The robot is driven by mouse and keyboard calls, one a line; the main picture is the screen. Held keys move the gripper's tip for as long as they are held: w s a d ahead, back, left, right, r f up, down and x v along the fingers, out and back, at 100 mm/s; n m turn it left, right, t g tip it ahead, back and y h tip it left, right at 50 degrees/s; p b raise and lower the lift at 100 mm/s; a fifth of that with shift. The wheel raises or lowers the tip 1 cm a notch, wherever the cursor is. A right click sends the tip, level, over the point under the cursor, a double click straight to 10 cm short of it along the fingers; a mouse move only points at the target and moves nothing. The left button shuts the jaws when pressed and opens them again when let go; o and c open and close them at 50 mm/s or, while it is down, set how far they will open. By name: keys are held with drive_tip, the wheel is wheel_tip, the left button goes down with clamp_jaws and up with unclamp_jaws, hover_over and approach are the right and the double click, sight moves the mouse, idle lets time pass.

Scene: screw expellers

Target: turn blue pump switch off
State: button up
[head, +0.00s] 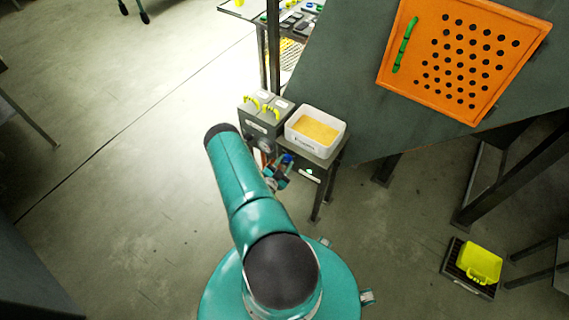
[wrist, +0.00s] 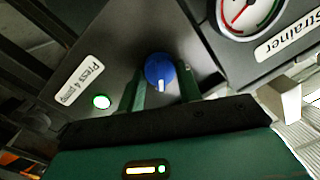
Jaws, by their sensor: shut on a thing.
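The blue pump switch (wrist: 160,72) is a round blue knob with a white pointer mark, on a dark panel in the upper middle of the wrist view. The pointer mark faces down toward my gripper in that view. My gripper (wrist: 163,82) has its two green fingers on either side of the knob, shut on it. A lit green light (wrist: 101,102) sits left of the knob, beside a white label. In the head view my gripper (head: 286,162) is at the front of a small cabinet, and the knob is too small there to read its pointer.
A gauge (wrist: 246,12) and a "Strainer" label (wrist: 290,35) are at the upper right of the wrist view. In the head view, a white tub (head: 333,148) of yellow material stands on the cabinet beside boxes with yellow handles (head: 270,108). An orange perforated panel (head: 460,65) is at upper right.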

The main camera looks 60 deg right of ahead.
drive_tip(key=shift+n, duration=0.3)
drive_tip(key=n, duration=1)
drive_tip(key=shift+w+g+y, duration=0.2)
drive_tip(key=shift+g+y, duration=0.1)
drive_tip(key=shift+y, duration=0.1)
drive_tip(key=n, duration=0.4)
drive_tip(key=shift+g, duration=0.3)
drive_tip(key=o, duration=1)
drive_tip(key=shift+a, duration=0.1)
drive_tip(key=a, duration=0.4)
drive_tip(key=w+a+r, duration=0.1)
drive_tip(key=a, duration=0.4)
drive_tip(key=w+a, duration=0.1)
drive_tip(key=a, duration=0.3)
drive_tip(key=shift+a+r, duration=0.15)
drive_tip(key=shift+a, duration=0.1)
